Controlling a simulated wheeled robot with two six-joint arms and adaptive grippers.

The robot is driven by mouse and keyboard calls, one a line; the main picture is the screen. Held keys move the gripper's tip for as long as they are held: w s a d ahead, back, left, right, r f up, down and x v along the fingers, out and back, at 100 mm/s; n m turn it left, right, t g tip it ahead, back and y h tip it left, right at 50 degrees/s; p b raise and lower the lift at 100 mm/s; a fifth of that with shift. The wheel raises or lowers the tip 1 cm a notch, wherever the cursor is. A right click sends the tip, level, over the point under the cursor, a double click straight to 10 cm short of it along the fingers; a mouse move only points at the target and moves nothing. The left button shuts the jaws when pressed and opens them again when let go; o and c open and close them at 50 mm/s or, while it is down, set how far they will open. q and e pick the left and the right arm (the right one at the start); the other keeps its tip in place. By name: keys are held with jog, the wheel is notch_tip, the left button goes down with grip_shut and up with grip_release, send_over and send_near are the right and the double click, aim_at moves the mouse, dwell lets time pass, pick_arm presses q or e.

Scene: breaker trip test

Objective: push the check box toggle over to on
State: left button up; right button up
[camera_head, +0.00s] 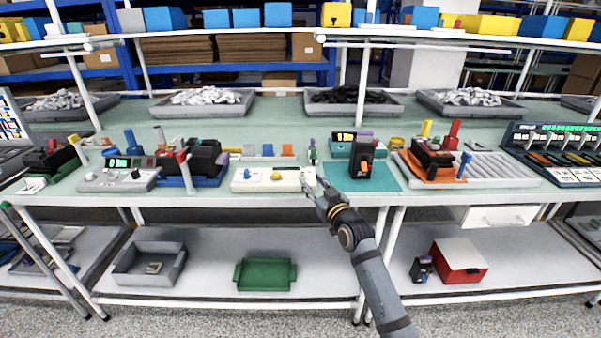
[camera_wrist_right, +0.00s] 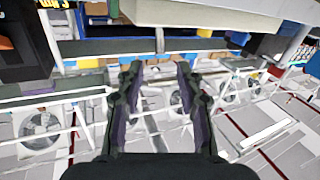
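A long white box (camera_head: 262,184), which looks like the check box, lies near the front edge of the bench in the head view. My left gripper is not in view.
A black device with an orange part (camera_head: 365,168) stands on a teal mat (camera_head: 386,180) just right of my gripper. A slim green upright part (camera_head: 313,152) stands behind the box's right end.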

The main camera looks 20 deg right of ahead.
aim_at(302, 168)
jog(key=w, duration=0.5)
jog(key=w+a, duration=0.1)
jog(key=w, duration=0.2)
jog(key=shift+w+f+b, duration=0.1)
jog(key=shift+w+b, duration=0.15)
jog(key=shift+b, duration=0.1)
grip_shut()
